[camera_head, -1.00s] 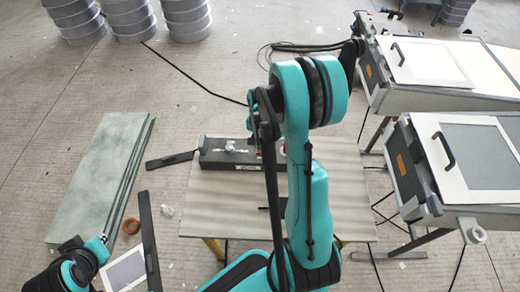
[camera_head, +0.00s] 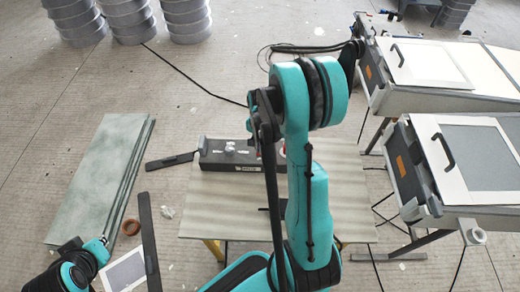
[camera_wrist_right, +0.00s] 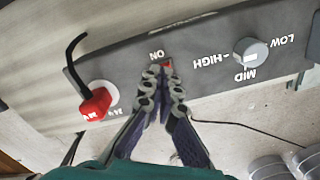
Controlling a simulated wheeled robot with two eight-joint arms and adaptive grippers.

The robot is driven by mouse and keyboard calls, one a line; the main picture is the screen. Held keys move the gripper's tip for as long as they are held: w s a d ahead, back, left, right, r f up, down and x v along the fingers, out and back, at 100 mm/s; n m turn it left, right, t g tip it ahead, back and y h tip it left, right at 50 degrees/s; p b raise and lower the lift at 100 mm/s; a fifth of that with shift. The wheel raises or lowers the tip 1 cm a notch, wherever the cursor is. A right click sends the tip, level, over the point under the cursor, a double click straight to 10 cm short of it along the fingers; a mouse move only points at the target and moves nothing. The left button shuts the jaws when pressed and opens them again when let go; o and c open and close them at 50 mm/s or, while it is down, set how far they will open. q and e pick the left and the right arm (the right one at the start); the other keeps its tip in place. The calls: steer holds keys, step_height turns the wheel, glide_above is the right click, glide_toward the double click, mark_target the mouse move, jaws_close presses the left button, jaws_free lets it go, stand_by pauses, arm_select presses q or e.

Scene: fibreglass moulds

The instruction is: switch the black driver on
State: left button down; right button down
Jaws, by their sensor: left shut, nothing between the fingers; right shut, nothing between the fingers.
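The black driver (camera_head: 228,154) is a long dark box lying on the table, partly hidden behind my right arm. In the right wrist view its dark panel (camera_wrist_right: 205,58) carries a red switch (camera_wrist_right: 168,64) under the word ON. My right gripper (camera_wrist_right: 169,80) is shut and empty, its fingertips right at the switch. I cannot tell whether they touch it or which way the switch is set. In the head view the right fingers are hidden behind the arm. My left gripper (camera_head: 104,241) is shut and empty at the lower left, away from the driver.
The panel also has a grey knob (camera_wrist_right: 250,53) marked LOW, MID and HIGH, and a red plug (camera_wrist_right: 95,103) with a black cable. The table (camera_head: 215,205) is mostly bare. Moulds on stands (camera_head: 470,150) are at the right; a greenish slab (camera_head: 100,180) lies at the left.

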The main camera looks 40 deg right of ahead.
steer(key=shift+f+b, duration=1)
steer(key=shift+f, duration=0.1)
stand_by(0.6)
steer(key=shift+r+p, duration=2.55)
steer(key=shift+r, duration=1.05)
steer(key=s+a+r+n+t, duration=0.3)
steer(key=s+a+r+n, duration=0.1)
steer(key=a+r+n, duration=0.3)
steer(key=s+a+r+n+t, duration=0.4)
steer(key=a+r+n, duration=0.3)
steer(key=a, duration=0.5)
steer(key=shift+s+r, duration=0.15)
steer(key=shift+r, duration=1.1)
